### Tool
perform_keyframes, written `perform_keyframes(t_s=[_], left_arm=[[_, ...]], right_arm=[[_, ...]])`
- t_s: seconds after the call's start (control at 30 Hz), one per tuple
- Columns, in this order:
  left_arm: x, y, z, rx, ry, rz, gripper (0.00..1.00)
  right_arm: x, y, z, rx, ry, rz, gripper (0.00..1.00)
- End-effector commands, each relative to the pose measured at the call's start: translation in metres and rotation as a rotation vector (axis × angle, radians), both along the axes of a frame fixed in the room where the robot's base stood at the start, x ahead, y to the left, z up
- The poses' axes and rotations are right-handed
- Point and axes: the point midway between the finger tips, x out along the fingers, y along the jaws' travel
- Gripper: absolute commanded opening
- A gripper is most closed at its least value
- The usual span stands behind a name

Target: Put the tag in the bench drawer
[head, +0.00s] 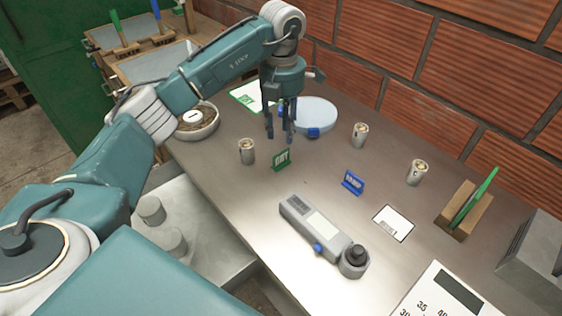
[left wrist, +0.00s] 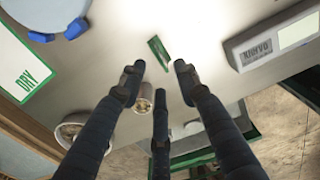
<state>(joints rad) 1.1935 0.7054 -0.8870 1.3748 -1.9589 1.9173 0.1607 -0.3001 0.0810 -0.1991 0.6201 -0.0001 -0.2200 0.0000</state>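A small green tag marked DRY (head: 281,159) stands on the grey bench (head: 225,170), and in the left wrist view it shows as a thin green piece (left wrist: 160,52) just beyond my fingertips. A similar blue tag (head: 352,182) stands to its right. My left gripper (head: 281,132) is above and slightly behind the green tag, fingers pointing down. Its fingers are spread and nothing is between them. An open drawer (head: 215,235) sticks out from the bench front at lower left, with grey cylinders (head: 151,210) in it. My right gripper is out of view.
Small metal tins (head: 247,151) stand on the bench, one close left of the green tag. A grey meter (head: 318,230) lies in front. A round white-lidded scale (head: 318,115), a green-edged card (head: 245,96) and a bowl (head: 198,122) are behind. A brick wall bounds the back.

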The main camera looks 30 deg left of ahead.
Motion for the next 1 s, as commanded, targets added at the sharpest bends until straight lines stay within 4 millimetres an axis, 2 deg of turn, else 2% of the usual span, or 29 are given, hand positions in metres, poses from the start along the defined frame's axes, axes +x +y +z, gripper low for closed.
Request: perform_keyframes(t_s=[0.2,0.47,0.63,0.73,1.0], left_arm=[[-0.002,0.001,-0.035,0.0,0.006,0.0,0.32],[-0.002,0.002,-0.057,-0.001,0.006,0.0,0.32],[-0.005,0.007,-0.081,-0.001,0.008,0.0,0.32],[-0.004,0.007,-0.095,-0.002,0.006,-0.002,0.32],[-0.002,0.007,-0.104,-0.002,0.001,-0.003,0.32]], right_arm=[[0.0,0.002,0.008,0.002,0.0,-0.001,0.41],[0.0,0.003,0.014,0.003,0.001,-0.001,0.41],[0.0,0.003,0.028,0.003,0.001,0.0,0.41],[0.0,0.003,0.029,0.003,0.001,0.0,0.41],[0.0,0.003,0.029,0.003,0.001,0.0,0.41]])
